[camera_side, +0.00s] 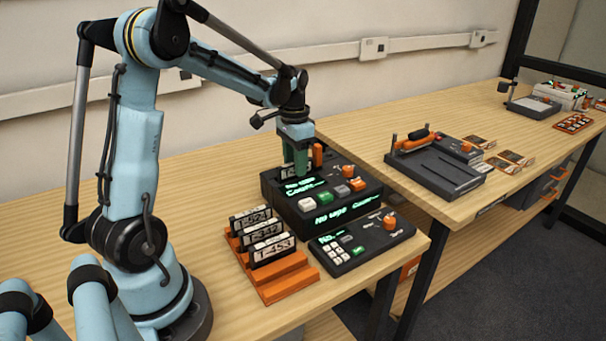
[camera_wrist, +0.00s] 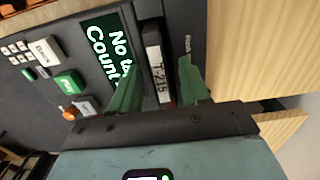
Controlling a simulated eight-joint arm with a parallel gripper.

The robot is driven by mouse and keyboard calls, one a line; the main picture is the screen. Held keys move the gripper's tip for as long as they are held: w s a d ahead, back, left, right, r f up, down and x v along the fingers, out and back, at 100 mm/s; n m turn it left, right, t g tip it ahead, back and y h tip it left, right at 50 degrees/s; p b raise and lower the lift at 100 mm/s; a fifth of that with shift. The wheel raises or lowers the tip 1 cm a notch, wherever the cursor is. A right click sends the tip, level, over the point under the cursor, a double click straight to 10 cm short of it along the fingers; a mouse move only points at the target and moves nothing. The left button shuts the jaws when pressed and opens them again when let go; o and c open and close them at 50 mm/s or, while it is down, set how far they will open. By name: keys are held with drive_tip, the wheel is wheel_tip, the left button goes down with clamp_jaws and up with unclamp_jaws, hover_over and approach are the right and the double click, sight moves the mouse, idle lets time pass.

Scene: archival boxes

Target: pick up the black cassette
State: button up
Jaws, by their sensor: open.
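A black cassette (camera_wrist: 155,62) with a white label reading T-215 stands in a slot of the dark tape machine (camera_side: 336,207). In the wrist view it sits between the two green fingers of my gripper (camera_wrist: 158,82), with a visible gap beside the fingers. In the side view my gripper (camera_side: 299,168) points down over the back of the machine, its fingers at the slot, hiding most of that cassette. My gripper is open. Three more black cassettes with white labels stand in an orange rack (camera_side: 285,287); the front one (camera_side: 272,250) reads T-453.
A keypad unit (camera_side: 361,250) sits in front of the machine, right of the rack. An orange upright part (camera_side: 318,156) stands close beside my gripper. A second table holds a dark device (camera_side: 436,170), cards and a box farther right. Bare wood lies left of the machine.

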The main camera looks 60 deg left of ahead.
drive_tip(key=shift+f, duration=0.5)
clamp_jaws()
drive_tip(key=shift+r, duration=0.2)
